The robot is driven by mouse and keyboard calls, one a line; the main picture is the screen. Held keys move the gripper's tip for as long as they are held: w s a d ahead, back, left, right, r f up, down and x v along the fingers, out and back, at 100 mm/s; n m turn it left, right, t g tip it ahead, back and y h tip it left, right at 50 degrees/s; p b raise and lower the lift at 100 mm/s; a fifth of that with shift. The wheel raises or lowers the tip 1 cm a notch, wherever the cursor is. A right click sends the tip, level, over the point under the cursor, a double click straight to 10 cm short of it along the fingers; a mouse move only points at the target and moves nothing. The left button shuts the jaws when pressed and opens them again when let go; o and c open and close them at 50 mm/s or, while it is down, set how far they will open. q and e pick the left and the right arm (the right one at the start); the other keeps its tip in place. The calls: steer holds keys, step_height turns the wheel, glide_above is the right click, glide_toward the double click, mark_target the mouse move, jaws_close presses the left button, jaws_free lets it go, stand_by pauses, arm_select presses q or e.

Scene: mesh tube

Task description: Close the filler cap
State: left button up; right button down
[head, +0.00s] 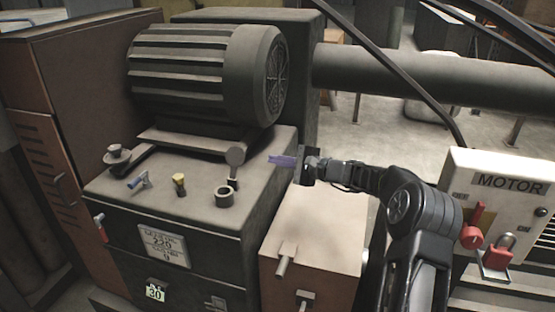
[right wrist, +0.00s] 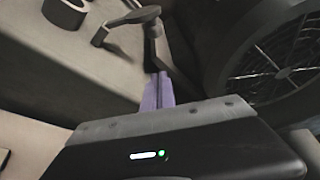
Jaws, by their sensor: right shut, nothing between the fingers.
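The filler cap (head: 235,154) is a grey round disc standing raised on a short hinge post, clear of the filler opening. The filler neck (head: 223,196) is a short dark ring, open at the top, on the grey housing (head: 205,180). My right gripper (head: 270,159), with purple fingers, is just right of the raised cap, with a small gap in the head view. Its fingers are shut and empty. In the right wrist view the purple fingers (right wrist: 158,90) point toward grey parts near the filler, hard to tell apart. My left gripper is out of view.
A large finned motor (head: 205,75) stands behind the cap. A brown box (head: 318,228) is below my gripper. A white MOTOR switch panel (head: 505,165) is at right.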

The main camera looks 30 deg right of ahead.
mark_target(238, 157)
steer(key=p+x, duration=0.1)
steer(key=x, duration=0.6)
steer(key=shift+w+a+p, duration=0.2)
steer(key=shift+w+p, duration=0.1)
steer(key=shift+p, duration=0.1)
steer(key=shift+s+a+r+p, duration=0.3)
steer(key=shift+s+a+r, duration=0.5)
steer(key=shift+s+r, duration=0.1)
steer(key=shift+s+a+r, duration=0.1)
steer(key=shift+s+a, duration=0.2)
steer(key=shift+a, duration=0.1)
